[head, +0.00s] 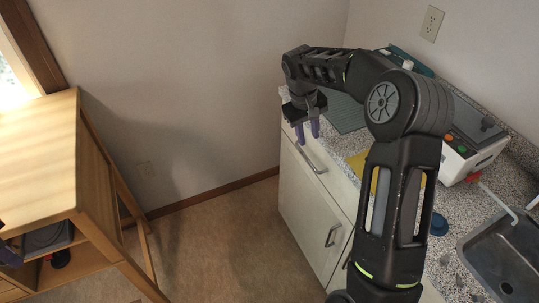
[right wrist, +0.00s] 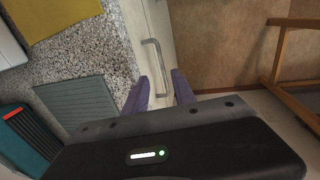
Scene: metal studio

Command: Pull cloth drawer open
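The drawer (head: 325,180) is the pale upper front of the counter cabinet, with a metal bar handle (head: 311,158); it looks shut. In the right wrist view the handle (right wrist: 158,62) lies just beyond the fingertips, roughly in line with the gap between them. My right gripper (head: 308,130) is open and empty, its purple fingers pointing down above the counter's front edge, near the handle; the fingers also show apart in the right wrist view (right wrist: 163,82). No cloth is clearly identifiable.
A lower cabinet front has its own handle (head: 333,235). The speckled counter (head: 448,232) holds a grey ribbed mat (head: 345,115), a yellow flat item (head: 361,168), a white appliance (head: 470,150) and a sink (head: 505,262). The wooden table (head: 40,140) stands left. Floor (head: 215,240) between is clear.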

